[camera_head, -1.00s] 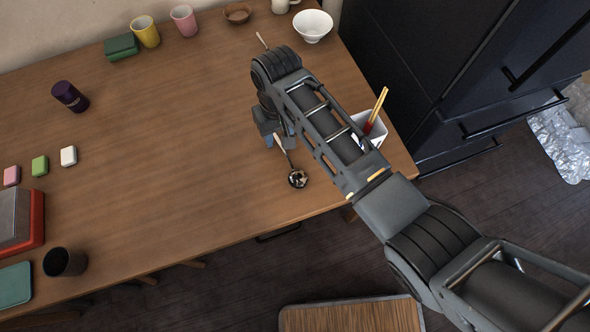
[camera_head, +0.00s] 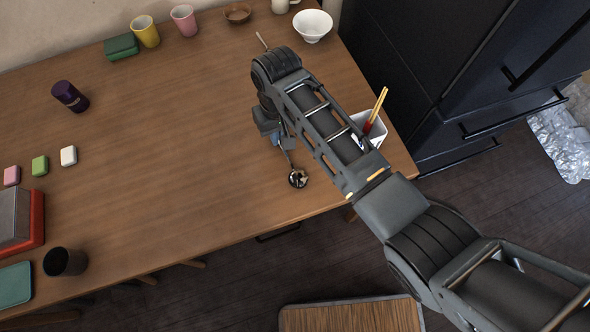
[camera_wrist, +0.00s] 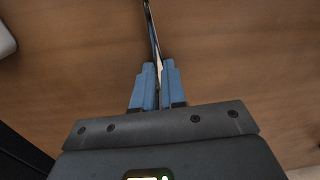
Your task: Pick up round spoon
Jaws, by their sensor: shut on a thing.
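The round spoon (camera_head: 298,179) has a dark, shiny round head, which shows on the table near its front edge in the head view. Its thin handle runs up under my gripper (camera_head: 272,135). In the wrist view the handle (camera_wrist: 152,30) passes between the blue fingertips of my gripper (camera_wrist: 158,82), which are shut on it. The spoon head is out of the wrist view. I cannot tell whether the spoon touches the table. My arm hides part of the table beyond the gripper.
A white holder (camera_head: 373,130) with yellow and red utensils stands right of my arm. A white bowl (camera_head: 312,26), wooden bowl (camera_head: 237,13), pink cup (camera_head: 184,20) and yellow cup (camera_head: 145,31) stand at the back. The table's left middle (camera_head: 170,130) is clear.

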